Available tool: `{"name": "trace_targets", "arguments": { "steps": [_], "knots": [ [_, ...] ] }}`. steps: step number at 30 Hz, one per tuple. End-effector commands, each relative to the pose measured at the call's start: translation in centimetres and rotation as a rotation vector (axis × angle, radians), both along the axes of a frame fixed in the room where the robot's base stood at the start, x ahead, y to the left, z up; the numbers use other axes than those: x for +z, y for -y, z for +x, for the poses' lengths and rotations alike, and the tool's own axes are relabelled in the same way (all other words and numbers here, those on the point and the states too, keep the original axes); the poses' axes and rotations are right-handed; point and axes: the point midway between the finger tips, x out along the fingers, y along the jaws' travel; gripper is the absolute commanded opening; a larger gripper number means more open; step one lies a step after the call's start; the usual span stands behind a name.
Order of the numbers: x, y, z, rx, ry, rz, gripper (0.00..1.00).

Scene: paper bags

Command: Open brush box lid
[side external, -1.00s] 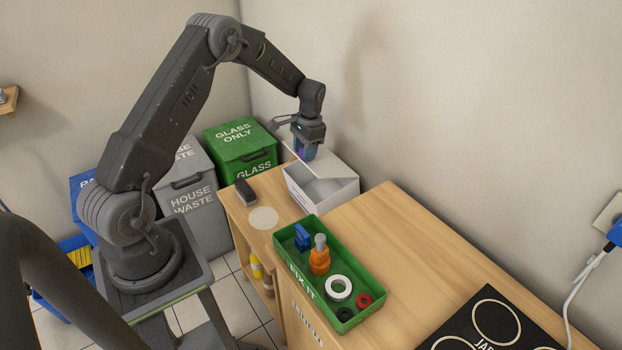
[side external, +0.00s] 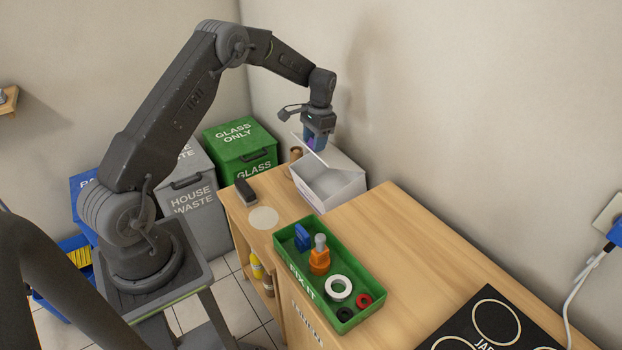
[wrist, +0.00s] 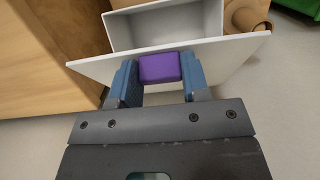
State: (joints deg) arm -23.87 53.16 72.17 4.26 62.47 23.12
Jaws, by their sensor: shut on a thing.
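The white brush box (side external: 338,192) stands on the wooden counter by the wall, and its inside is visible. Its white lid (side external: 306,150) is tilted up at the box's far left side. In the wrist view the lid (wrist: 225,58) is a broad panel in front of the grey-white box (wrist: 165,25). My gripper (side external: 316,142) is above the lid, its blue fingers shut on a purple handle (wrist: 159,68) at the lid. The gripper (wrist: 159,72) hides part of the lid, and I cannot see the brush.
A green tray (side external: 352,262) with tools and rings sits to the front right. A dark brush-like item (side external: 245,190) and a pale disc (side external: 263,218) lie left of the box. A brown roll (side external: 296,154) stands behind it.

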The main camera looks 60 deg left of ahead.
Motion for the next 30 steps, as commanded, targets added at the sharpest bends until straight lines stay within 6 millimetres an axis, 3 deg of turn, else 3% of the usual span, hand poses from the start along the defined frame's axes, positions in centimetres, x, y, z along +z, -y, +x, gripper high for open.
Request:
{"name": "trace_targets", "arguments": {
  "steps": [21,30],
  "knots": [
    [1.1,0.1,2.9,-0.001,0.004,0.001,0.35],
    [1.2,0.1,3.2,-0.001,0.002,0.0,0.35]
  ]
}}
